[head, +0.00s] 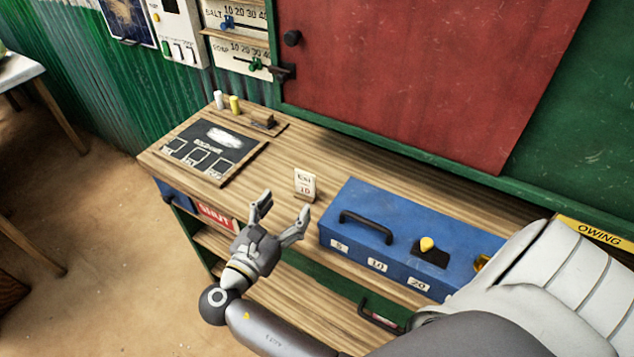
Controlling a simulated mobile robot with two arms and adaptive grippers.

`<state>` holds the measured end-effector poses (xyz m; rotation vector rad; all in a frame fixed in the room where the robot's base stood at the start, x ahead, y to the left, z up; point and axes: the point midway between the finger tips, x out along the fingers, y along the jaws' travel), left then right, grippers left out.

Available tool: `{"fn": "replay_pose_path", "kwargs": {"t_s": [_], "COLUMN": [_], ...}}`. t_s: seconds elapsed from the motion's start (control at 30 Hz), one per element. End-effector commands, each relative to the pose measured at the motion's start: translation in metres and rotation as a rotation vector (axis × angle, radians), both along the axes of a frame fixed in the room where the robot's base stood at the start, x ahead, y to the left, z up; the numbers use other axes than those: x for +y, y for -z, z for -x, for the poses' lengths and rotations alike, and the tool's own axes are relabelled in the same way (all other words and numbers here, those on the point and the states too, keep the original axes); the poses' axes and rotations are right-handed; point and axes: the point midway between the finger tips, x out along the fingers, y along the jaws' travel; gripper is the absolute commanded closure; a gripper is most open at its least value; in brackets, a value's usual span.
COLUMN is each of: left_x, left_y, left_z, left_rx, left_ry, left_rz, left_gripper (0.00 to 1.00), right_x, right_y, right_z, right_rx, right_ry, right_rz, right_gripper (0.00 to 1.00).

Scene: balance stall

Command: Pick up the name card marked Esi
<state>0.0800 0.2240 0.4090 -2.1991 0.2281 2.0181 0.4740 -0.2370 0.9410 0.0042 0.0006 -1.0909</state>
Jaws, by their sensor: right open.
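The name card marked Esi (305,185) is a small cream card standing upright on the wooden counter, left of the blue box. A number that looks like 10 shows under the name. My right gripper (282,212) is open and empty in front of the counter's near edge. Its two fingers point up toward the card, which is just beyond the fingertips and apart from them. My left gripper is not in view.
A blue box (360,204) with a black handle and number labels stands right of the card. A slate board (212,150) lies at the counter's left, with chalk pieces behind it. A red SHUT sign (216,217) is below the front edge. The counter behind the card is clear.

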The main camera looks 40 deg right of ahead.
Motion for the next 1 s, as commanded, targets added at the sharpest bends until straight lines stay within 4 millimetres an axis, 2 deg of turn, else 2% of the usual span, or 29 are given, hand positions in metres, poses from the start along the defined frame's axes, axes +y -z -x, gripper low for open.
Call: {"fn": "replay_pose_path", "kwargs": {"t_s": [0.07,0.17,0.3,0.47,0.8,1.0], "left_x": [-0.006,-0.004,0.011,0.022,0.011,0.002], "left_y": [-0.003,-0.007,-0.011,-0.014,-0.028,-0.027], "left_z": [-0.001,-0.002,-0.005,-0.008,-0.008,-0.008], "left_rx": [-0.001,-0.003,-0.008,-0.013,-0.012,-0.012], "left_ry": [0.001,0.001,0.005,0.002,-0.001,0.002], "left_rz": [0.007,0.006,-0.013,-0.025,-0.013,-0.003], "left_gripper": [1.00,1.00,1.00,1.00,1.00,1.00], "right_x": [-0.008,-0.022,-0.041,-0.050,-0.088,-0.090], "right_y": [-0.002,-0.003,-0.002,-0.002,-0.003,-0.001], "right_z": [-0.004,-0.011,-0.021,-0.028,-0.052,-0.053], "right_rx": [-0.001,-0.001,-0.001,0.000,0.000,0.000], "right_ry": [0.002,0.003,0.002,0.000,0.001,0.000], "right_rz": [0.004,0.004,0.004,0.001,0.001,0.000], "right_gripper": [0.29,0.29,0.29,0.29,0.29,0.29]}}
